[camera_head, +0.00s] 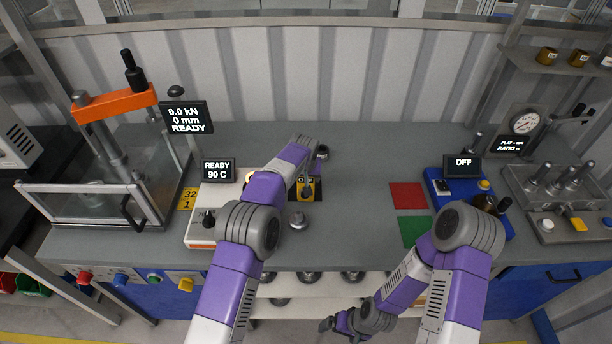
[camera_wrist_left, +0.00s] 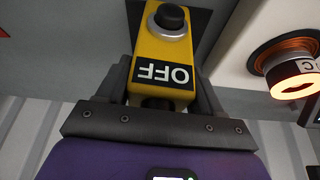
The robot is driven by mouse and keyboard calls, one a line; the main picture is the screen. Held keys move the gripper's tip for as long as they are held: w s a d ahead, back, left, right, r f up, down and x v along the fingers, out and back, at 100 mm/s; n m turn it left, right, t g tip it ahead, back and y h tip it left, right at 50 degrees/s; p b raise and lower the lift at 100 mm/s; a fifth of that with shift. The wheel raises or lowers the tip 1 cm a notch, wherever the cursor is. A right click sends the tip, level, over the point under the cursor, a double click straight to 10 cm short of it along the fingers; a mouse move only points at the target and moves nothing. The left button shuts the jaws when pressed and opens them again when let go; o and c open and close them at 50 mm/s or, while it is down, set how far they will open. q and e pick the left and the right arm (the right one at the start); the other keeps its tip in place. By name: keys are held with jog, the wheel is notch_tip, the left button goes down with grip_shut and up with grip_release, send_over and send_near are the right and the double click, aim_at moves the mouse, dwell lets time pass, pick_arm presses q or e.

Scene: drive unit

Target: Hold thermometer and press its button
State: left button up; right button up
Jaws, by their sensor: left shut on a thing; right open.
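The thermometer (camera_wrist_left: 160,62) is a yellow handheld body with a black round button in a grey ring and a display reading OFF. My left gripper (camera_wrist_left: 165,92) is shut on it, with one dark finger on each side, in the left wrist view. The button stands clear beyond the fingers and nothing touches it. In the head view the thermometer (camera_head: 316,186) shows partly, as a yellow patch beside my left wrist over the middle of the bench. My right gripper (camera_head: 329,324) is open and empty, low in front of the bench, far from the thermometer; its fingers show small.
A white heater unit (camera_head: 200,232) with a READY 90 C display stands left of my left arm; its ring glows in the left wrist view (camera_wrist_left: 295,78). A press (camera_head: 112,104) is at far left. Red (camera_head: 406,195) and green (camera_head: 413,230) pads and a blue unit (camera_head: 440,187) lie right.

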pick_arm(q)
jog(key=o, duration=1.2)
jog(key=shift+f, duration=0.1)
